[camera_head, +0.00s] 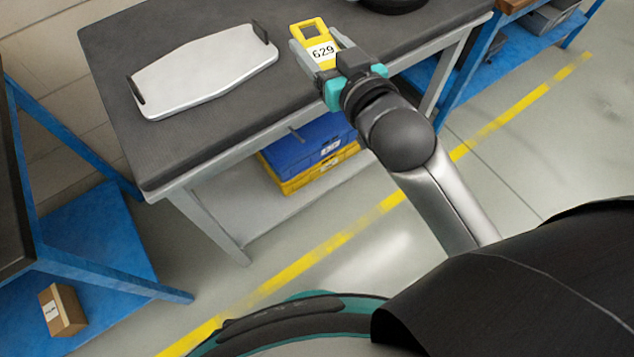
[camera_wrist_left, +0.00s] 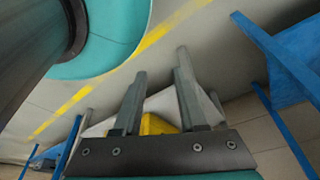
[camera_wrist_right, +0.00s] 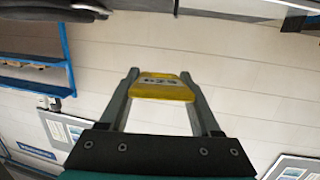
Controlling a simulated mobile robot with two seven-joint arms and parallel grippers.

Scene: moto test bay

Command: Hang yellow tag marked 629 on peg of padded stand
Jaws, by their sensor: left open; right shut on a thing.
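The yellow tag (camera_head: 310,32) has a square hole at its far end and a white label reading 629. My right gripper (camera_head: 322,50) is shut on it and holds it over the far right part of the dark padded top of the stand (camera_head: 215,138). The tag also shows between the fingers in the right wrist view (camera_wrist_right: 162,88).
A white tray with black ends (camera_head: 205,72) lies on the padded top. Blue (camera_head: 305,147) and yellow (camera_head: 318,168) crates sit on the shelf below. A blue rack (camera_head: 90,240) with a small carton (camera_head: 62,310) stands at left. The floor in front is clear.

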